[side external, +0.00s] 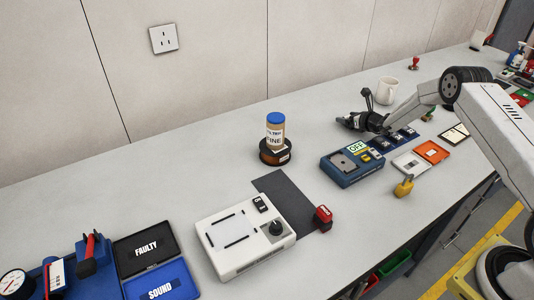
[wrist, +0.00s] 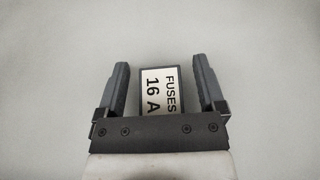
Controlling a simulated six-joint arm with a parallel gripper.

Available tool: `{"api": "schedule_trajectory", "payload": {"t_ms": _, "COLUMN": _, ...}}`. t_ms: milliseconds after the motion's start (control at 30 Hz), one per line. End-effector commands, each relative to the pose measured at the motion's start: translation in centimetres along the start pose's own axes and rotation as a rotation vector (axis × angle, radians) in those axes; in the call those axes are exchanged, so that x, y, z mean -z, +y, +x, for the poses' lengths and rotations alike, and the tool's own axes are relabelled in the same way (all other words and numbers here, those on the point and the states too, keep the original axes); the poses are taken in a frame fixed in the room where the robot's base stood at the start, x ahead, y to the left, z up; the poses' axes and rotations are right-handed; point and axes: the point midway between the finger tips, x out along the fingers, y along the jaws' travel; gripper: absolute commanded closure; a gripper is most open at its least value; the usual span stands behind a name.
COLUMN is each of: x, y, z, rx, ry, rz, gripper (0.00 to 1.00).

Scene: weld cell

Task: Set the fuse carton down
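The fuse carton (wrist: 160,92), a dark box with a white "FUSES 16 A" label, shows in the wrist view between the two fingers of my gripper (wrist: 160,63). A gap shows between the carton and each finger, so my gripper is open around it and not clamped on it. The carton's near end is hidden by the gripper body. In the side view my gripper (side external: 366,113) is low over the bench (side external: 310,122), towards the far end. The carton is too small and dark there to tell apart clearly from the fingers.
A white mug (side external: 388,91) stands behind my gripper. A blue tester with an "OFF" display (side external: 352,164) and a dark blue strip (side external: 397,138) lie in front. A blue-capped jar (side external: 275,131) stands on a dark reel to the left. Bare bench lies between jar and gripper.

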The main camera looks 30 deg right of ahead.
Motion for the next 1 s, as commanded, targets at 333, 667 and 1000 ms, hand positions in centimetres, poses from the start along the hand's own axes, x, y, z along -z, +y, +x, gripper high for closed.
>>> {"api": "schedule_trajectory", "payload": {"t_ms": 333, "x": -0.1, "y": 0.0, "z": -0.1, "rx": 0.0, "ry": 0.0, "rz": 0.0, "gripper": 0.12}}
{"api": "schedule_trajectory", "payload": {"t_ms": 667, "x": -0.3, "y": 0.0, "z": -1.2, "rx": 0.0, "ry": 0.0, "rz": 0.001, "gripper": 0.12}}
{"api": "schedule_trajectory", "payload": {"t_ms": 1000, "x": -0.3, "y": -0.1, "z": -4.3, "rx": 0.001, "ry": 0.001, "rz": 0.0, "gripper": 0.12}}
